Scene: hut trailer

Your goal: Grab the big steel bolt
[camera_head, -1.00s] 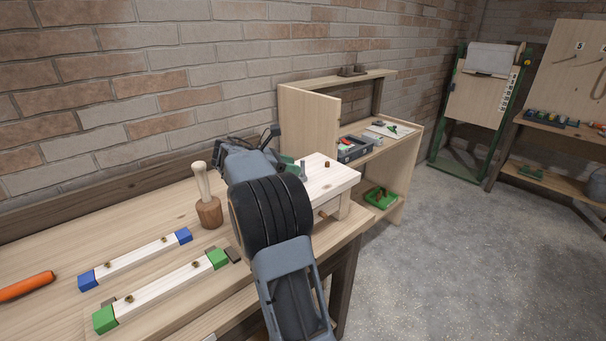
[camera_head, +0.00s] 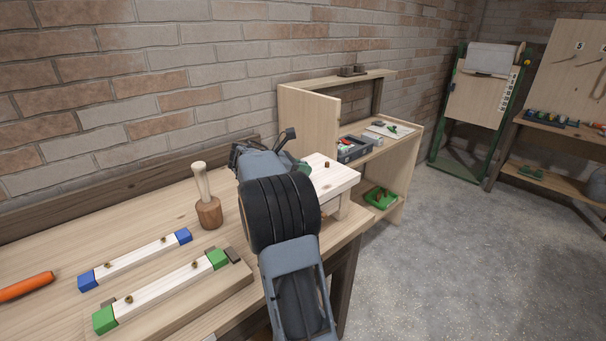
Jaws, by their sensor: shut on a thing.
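My gripper (camera_head: 290,153) is at the white-topped block (camera_head: 333,176) on the workbench, at its left end. My own arm covers most of it, and its fingertips are hidden. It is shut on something. The big steel bolt, a grey upright shank in the earlier picture at this spot, is now out of sight behind my arm and gripper. A bit of green shows beside the gripper at the block's left edge.
A wooden mallet (camera_head: 208,208) stands left of my arm. Two white bars with blue (camera_head: 137,260) and green (camera_head: 160,290) ends and an orange handle (camera_head: 26,286) lie on the workbench. A shelf unit (camera_head: 401,165) stands beyond the block. Open floor lies right.

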